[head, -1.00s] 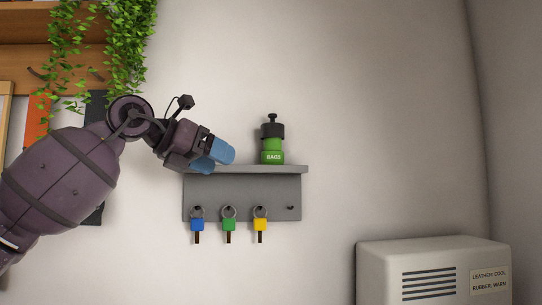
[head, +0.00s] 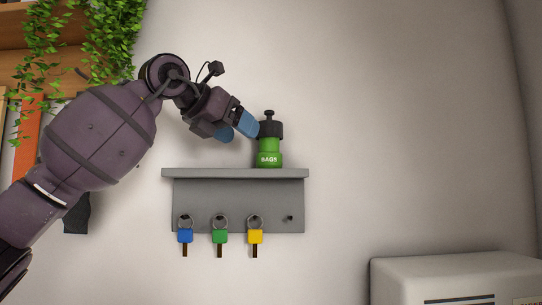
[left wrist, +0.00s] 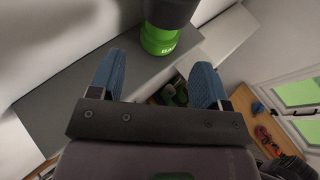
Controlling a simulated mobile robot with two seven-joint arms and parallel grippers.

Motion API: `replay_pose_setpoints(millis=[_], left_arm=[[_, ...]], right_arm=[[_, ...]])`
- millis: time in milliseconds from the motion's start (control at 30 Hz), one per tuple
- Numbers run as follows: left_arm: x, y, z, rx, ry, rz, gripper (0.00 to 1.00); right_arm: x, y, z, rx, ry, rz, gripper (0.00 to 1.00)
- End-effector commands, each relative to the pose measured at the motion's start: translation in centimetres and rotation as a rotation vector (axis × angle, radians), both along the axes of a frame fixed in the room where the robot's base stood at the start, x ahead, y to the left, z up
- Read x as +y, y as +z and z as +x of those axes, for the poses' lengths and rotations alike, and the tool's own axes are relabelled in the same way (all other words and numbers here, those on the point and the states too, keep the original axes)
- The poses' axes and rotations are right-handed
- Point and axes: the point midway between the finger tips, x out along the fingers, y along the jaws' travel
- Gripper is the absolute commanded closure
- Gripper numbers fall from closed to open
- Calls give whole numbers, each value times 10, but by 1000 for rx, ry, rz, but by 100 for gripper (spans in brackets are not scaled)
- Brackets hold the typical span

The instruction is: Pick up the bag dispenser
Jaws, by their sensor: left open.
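The bag dispenser (head: 269,146) is a green cylinder with a black top and knob, labelled BAGS. It stands upright on the right part of the grey wall shelf (head: 190,173). My left gripper (head: 238,128) has blue fingertips and is just left of the dispenser's upper part, above the shelf. In the left wrist view the fingers (left wrist: 160,82) are spread apart, with nothing between them. The dispenser (left wrist: 160,35) shows there beyond the fingertips, its upper end cut off by the picture edge. My right gripper is not in view.
Blue, green and yellow key tags (head: 220,237) hang from hooks under the shelf; one hook at the right is empty. A pale vented box (head: 440,276) stands at lower right. A leafy plant (head: 112,45) hangs at upper left. The wall right of the shelf is bare.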

Motion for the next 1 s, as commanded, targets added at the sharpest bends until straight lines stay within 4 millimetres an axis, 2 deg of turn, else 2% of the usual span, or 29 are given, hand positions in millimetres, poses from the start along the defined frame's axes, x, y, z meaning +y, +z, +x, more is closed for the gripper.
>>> replay_pose_setpoints(millis=[100, 433, 700, 1000], left_arm=[[-13, -6, 11, 3, -2, -1, 30], [-28, -16, 27, 2, -1, 0, 30], [-52, -31, 48, 2, -2, -1, 30], [-58, -36, 55, 2, -1, 0, 30]], right_arm=[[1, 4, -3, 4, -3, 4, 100], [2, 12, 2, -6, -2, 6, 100], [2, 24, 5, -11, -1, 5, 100], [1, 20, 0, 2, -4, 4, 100]])
